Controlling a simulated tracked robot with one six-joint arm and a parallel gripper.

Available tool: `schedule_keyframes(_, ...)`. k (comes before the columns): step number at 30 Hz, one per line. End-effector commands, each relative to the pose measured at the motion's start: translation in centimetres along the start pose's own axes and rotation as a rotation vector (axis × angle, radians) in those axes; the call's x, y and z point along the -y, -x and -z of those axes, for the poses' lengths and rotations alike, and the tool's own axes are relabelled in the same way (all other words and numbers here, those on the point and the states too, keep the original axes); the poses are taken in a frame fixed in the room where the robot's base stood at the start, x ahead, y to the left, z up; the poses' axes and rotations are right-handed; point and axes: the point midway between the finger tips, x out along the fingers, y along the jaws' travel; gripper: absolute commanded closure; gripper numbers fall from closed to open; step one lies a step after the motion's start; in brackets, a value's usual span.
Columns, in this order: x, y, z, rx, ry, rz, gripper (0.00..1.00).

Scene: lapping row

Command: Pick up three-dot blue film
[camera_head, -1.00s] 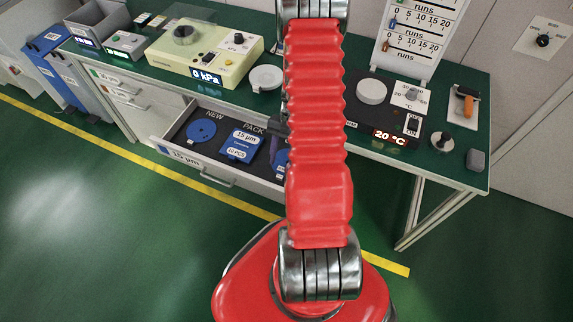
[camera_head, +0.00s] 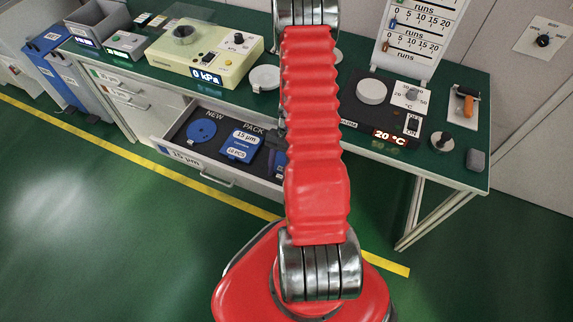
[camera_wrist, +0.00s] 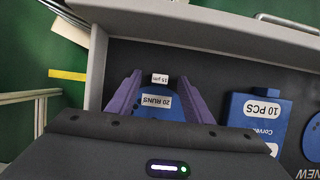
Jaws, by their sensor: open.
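A blue film (camera_wrist: 152,106) marked "20 RUNS", with a small white "15 µm" tab (camera_wrist: 160,79), lies in the dark open drawer in the wrist view. A blue disc (camera_head: 201,130) lies under "NEW" in the drawer.
A blue "10 PCS" pack (camera_wrist: 257,112) lies right of the film in the wrist view; it also shows in the head view (camera_head: 240,143). The grey drawer front (camera_wrist: 215,30) runs close past the fingertips. The green bench (camera_head: 462,170) above carries instruments and a 20 °C hotplate (camera_head: 372,91).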

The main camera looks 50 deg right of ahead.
Motion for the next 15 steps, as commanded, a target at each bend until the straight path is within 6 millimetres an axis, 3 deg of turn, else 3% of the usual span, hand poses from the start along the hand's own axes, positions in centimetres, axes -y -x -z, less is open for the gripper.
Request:
schedule_keyframes(9, 0.0, 0.03, 0.0, 0.0, 0.0, 0.0, 0.54)
schedule_keyframes(15, 0.0, 0.04, 0.0, 0.0, 0.0, 0.0, 0.68)
